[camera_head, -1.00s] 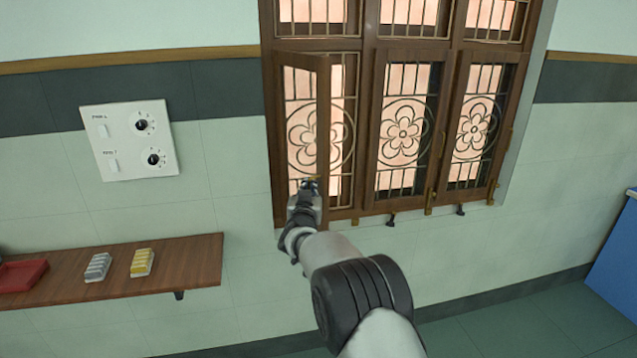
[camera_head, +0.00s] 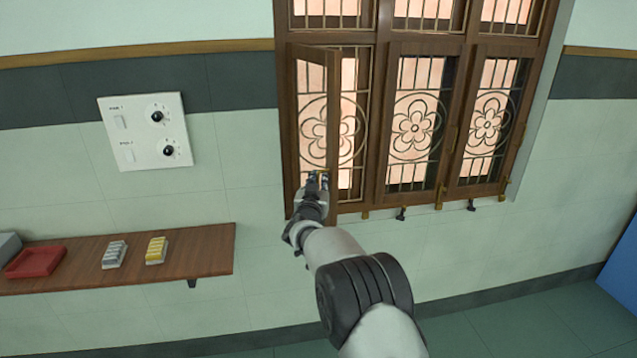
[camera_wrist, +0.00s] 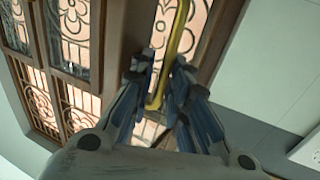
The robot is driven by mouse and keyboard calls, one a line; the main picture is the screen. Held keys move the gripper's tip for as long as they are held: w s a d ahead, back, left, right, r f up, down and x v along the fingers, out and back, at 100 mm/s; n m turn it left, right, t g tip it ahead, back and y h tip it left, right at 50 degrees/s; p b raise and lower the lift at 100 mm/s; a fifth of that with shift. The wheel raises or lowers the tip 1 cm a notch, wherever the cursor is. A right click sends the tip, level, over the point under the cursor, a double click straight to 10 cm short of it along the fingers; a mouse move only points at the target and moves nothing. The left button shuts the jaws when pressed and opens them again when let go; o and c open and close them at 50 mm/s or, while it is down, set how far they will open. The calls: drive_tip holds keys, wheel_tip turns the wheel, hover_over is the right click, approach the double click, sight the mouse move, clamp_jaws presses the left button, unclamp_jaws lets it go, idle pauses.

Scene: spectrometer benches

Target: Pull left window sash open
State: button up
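The left window sash (camera_head: 333,110) is a brown wooden frame. It stands swung out at an angle from the window frame at the window's left end. My gripper (camera_head: 320,178) is at the lower free edge of this sash. In the wrist view, a brass-yellow handle (camera_wrist: 177,45) runs between the fingertips of my gripper (camera_wrist: 162,80). The fingers are drawn close together around the handle. The exact contact is partly hidden by the fingers. My arm covers part of the wall below the sash.
The middle sash (camera_head: 416,125) and right sash (camera_head: 488,122) sit in the window frame. A white switch panel (camera_head: 147,150) is on the wall to the left. Below it, a wooden shelf (camera_head: 205,250) holds a red tray (camera_head: 35,262) and small blocks. Floor shows at lower right.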

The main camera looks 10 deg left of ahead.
drive_tip(key=s, duration=1.2)
drive_tip(key=shift+d, duration=0.4)
drive_tip(key=s+d+r+n+g+y, duration=0.15)
drive_tip(key=s+d+r+g, duration=0.45)
drive_tip(key=s+d+r, duration=0.6)
drive_tip(key=s+d+f+g+h, duration=0.1)
drive_tip(key=s+d+f+g, duration=0.1)
drive_tip(key=s+d, duration=0.4)
drive_tip(key=s+d+f+m+g, duration=0.1)
drive_tip(key=s+d+f+g, duration=0.2)
drive_tip(key=s, duration=1.4)
drive_tip(key=s+d+f+m+g+h, duration=0.1)
drive_tip(key=s+d+f, duration=0.4)
drive_tip(key=s+d, duration=0.5)
drive_tip(key=shift+s+g+h, duration=0.35)
drive_tip(key=shift+s+g, duration=0.35)
drive_tip(key=shift+s, duration=0.45)
drive_tip(key=shift+r, duration=0.1)
